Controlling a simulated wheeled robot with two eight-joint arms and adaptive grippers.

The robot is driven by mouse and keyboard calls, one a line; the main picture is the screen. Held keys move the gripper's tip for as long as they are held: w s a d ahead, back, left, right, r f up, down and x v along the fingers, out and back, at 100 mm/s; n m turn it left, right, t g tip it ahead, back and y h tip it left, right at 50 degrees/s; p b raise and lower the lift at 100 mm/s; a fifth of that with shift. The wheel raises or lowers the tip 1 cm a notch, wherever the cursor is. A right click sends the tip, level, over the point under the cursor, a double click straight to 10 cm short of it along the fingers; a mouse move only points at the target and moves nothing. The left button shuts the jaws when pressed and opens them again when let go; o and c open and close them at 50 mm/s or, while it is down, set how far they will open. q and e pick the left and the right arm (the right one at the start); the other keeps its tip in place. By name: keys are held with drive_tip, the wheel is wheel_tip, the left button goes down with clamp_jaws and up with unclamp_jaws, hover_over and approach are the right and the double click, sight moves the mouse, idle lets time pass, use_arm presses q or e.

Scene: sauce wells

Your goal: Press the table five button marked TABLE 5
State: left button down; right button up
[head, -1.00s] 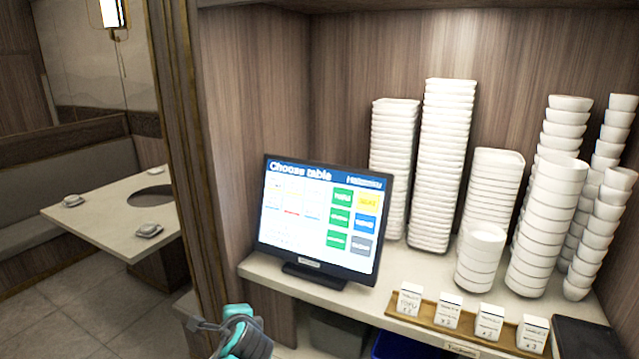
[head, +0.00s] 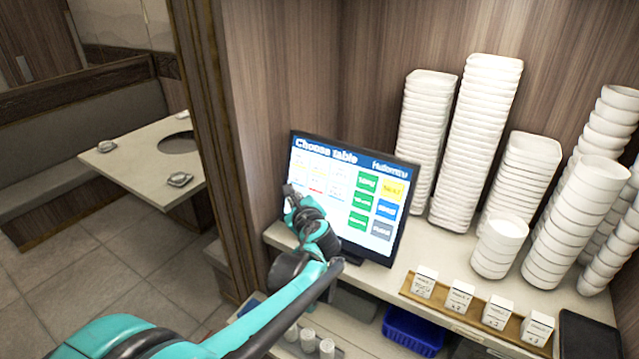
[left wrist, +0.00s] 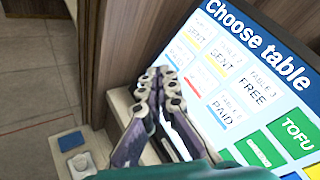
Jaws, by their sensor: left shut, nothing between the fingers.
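The touch screen (head: 345,190), headed "Choose table", stands on the counter. The left wrist view shows its tiles marked SENT, FREE and PAID (left wrist: 220,108). No tile reads clearly as TABLE 5; a tile with a red line (left wrist: 192,80) lies in the second row, partly covered by my fingers. My left gripper (head: 290,190) is in front of the screen's left part and hides some of the lower tiles. It is shut and empty; its fingertips (left wrist: 158,76) look close to the screen, but I cannot tell whether they touch. My right gripper is not in view.
Tall stacks of white dishes (head: 475,140) stand right of the screen. A wooden tray (head: 420,300) with small white labelled blocks is at the counter's front. A wooden post (head: 215,150) stands left of the screen. A blue bin (head: 412,330) is below.

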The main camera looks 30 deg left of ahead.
use_arm(q)
drive_tip(key=b, duration=0.3)
approach(311, 184)
drive_tip(key=shift+s+a+x, duration=0.15)
drive_tip(key=shift+x, duration=1.15)
drive_tip(key=shift+s+a+x, duration=0.15)
drive_tip(key=shift+a+x, duration=0.05)
drive_tip(key=shift+x, duration=1.05)
drive_tip(key=shift+w, duration=0.45)
drive_tip(key=shift+w+d+f+b, duration=0.1)
drive_tip(key=shift+w+f+b, duration=0.05)
drive_tip(key=shift+w+b, duration=0.25)
drive_tip(key=shift+s, duration=0.25)
drive_tip(key=shift+s+r, duration=0.25)
drive_tip(key=shift+s, duration=0.4)
